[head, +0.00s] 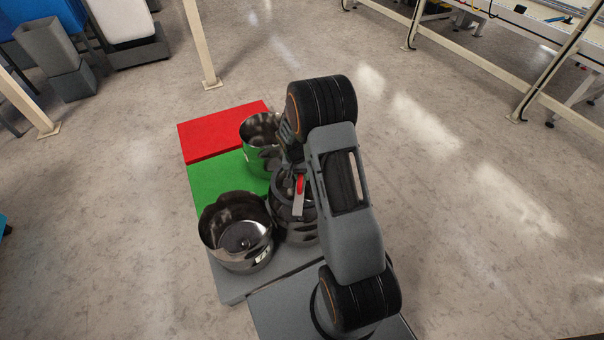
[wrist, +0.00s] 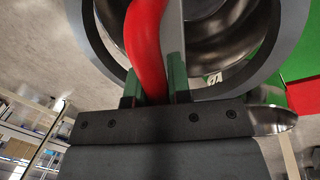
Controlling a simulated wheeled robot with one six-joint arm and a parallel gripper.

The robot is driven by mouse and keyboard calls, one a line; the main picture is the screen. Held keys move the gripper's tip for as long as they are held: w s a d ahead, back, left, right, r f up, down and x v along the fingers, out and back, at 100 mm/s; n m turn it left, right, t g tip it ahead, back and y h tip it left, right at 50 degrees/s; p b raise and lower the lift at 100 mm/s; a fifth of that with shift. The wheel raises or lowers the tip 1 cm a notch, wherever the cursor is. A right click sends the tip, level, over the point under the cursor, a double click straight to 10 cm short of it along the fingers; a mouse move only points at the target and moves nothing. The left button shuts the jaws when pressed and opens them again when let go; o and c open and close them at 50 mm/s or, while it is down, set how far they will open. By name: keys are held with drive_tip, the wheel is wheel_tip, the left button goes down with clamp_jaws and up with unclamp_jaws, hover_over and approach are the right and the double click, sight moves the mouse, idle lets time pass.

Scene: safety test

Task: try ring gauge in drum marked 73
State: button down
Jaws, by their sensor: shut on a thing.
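My gripper (wrist: 154,78) is shut on the red handle (wrist: 147,40) of the ring gauge (wrist: 288,45), with a green finger on each side. The gauge is a thick grey ring. In the head view the red handle (head: 300,183) shows beside my arm, at the top of the right front drum (head: 302,228). Shiny metal drum walls show through the ring in the wrist view. I cannot tell whether the ring is inside the drum or just above it. A small white label (wrist: 213,77) shows there, its number unreadable. My arm hides much of this drum.
An open metal drum (head: 238,232) stands at the left front and another (head: 262,143) at the back. They stand close together on a platform with a green section (head: 210,178) and a red section (head: 222,132). Open floor lies around it.

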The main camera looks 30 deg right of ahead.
drive_tip(key=shift+f+b, duration=1.75)
drive_tip(key=shift+f, duration=0.7)
drive_tip(key=c, duration=1)
unclamp_jaws()
drive_tip(key=r+p, duration=0.3)
drive_tip(key=r, duration=0.3)
drive_tip(key=w+a+r+p, duration=0.1)
drive_tip(key=r+p, duration=0.2)
drive_tip(key=r, duration=0.4)
drive_tip(key=a+r+p, duration=0.1)
drive_tip(key=r+p, duration=0.3)
drive_tip(key=r, duration=0.3)
drive_tip(key=shift+w+a+r, duration=0.15)
drive_tip(key=shift+w+r, duration=0.05)
drive_tip(key=shift+r, duration=0.05)
